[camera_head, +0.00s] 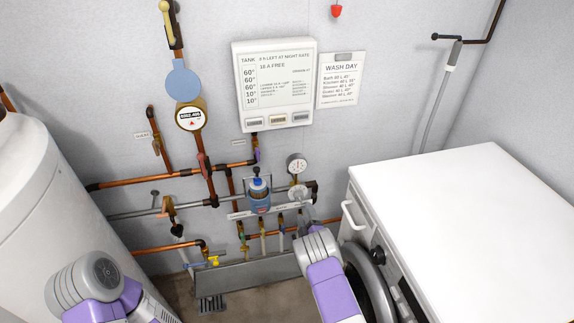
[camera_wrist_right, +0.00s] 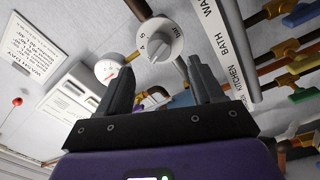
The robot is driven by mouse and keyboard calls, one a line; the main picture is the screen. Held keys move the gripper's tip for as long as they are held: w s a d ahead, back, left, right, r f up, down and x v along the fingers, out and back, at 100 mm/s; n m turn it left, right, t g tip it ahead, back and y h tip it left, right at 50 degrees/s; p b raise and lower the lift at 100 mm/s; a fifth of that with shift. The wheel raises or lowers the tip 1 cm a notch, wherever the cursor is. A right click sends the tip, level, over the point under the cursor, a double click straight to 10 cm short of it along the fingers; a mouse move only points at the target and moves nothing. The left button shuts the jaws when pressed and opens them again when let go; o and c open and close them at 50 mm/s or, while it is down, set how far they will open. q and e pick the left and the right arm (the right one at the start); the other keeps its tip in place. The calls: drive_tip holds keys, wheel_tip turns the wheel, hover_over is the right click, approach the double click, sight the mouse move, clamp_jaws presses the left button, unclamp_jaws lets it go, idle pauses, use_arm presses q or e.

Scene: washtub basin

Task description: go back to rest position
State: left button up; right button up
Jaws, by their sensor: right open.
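My right arm reaches up from the bottom centre of the head view, in front of the pipework. Its gripper (camera_head: 304,220) is small and partly hidden there by my own wrist. In the right wrist view the gripper (camera_wrist_right: 160,75) has its two dark fingers spread apart with nothing held between them. Beyond the fingertips is a white round dial knob (camera_wrist_right: 160,38) on the pipes; I cannot tell how close it is. My left arm shows at the lower left of the head view, but its gripper is not visible.
A white washing machine (camera_head: 470,200) stands close to the right of my right arm. A white tank (camera_head: 40,190) stands at the left. Copper pipes (camera_head: 160,177), a pressure gauge (camera_head: 297,163) and a blue bottle-shaped unit (camera_head: 258,195) line the wall above a grey trough (camera_head: 245,272).

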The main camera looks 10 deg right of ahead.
drive_tip(key=s+f+m+g+h+p, duration=0.1)
drive_tip(key=s+f+m+g+p, duration=0.1)
drive_tip(key=s+f+m+g, duration=0.45)
drive_tip(key=s+f+m+g+p, duration=0.2)
drive_tip(key=s+f+m+g, duration=0.15)
drive_tip(key=s, duration=0.65)
drive_tip(key=s+a+r+m+g+y, duration=0.1)
drive_tip(key=s+a+r+m+g, duration=0.1)
drive_tip(key=s+a, duration=0.2)
drive_tip(key=s+a+r+m+g+y+p, duration=0.1)
drive_tip(key=s+a+r+m+g+y, duration=0.1)
drive_tip(key=s, duration=0.9)
drive_tip(key=s+a+r+m+g+y+p, duration=0.1)
drive_tip(key=s+a+g, duration=0.3)
drive_tip(key=s, duration=0.4)
drive_tip(key=shift+s+a+r+m+y, duration=0.2)
drive_tip(key=shift+a+r+m+y, duration=0.25)
drive_tip(key=shift+a+r, duration=0.35)
